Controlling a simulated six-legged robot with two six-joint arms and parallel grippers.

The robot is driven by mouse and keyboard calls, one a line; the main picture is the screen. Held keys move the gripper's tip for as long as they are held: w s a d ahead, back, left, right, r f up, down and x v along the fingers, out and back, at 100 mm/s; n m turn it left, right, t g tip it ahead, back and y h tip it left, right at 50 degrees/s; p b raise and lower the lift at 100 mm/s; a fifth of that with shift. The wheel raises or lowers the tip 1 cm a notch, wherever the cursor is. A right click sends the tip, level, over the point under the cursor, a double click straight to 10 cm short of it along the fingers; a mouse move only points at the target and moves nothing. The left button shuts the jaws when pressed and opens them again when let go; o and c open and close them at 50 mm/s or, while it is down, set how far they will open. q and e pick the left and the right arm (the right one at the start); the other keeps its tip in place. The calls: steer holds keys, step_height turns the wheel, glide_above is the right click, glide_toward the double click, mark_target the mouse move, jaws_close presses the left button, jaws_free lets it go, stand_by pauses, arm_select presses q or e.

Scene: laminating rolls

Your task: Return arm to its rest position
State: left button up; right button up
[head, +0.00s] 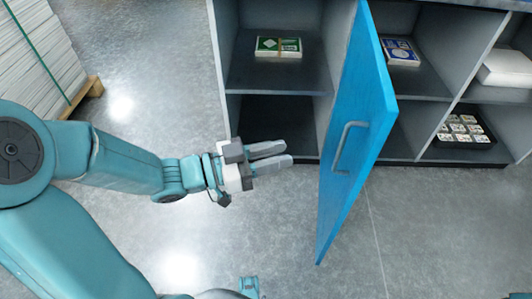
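My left arm comes in from the left, and its gripper (279,154) is stretched out in front of the cabinet's left bay. Its two pale fingers are apart, with a narrow gap and nothing visible between them. The gripper is left of the blue cabinet door (352,135), apart from it in the picture. The door stands swung open, with a grey bar handle (345,147) on its face. My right gripper does not show.
The grey cabinet (217,65) holds a green-and-white pack (278,47), a blue-and-white pack (400,52), a white package (507,68) and a dark tray of small pieces (463,139). A pallet stack (35,60) stands at upper left. Grey floor (430,240) is clear in front.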

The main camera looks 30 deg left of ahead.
arm_select(q)
steer(key=shift+b+v, duration=0.3)
steer(key=shift+v, duration=0.6)
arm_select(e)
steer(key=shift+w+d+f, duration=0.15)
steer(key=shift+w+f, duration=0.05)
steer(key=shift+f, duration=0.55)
arm_select(q)
steer(key=shift+d+f, duration=0.1)
steer(key=shift+f, duration=0.05)
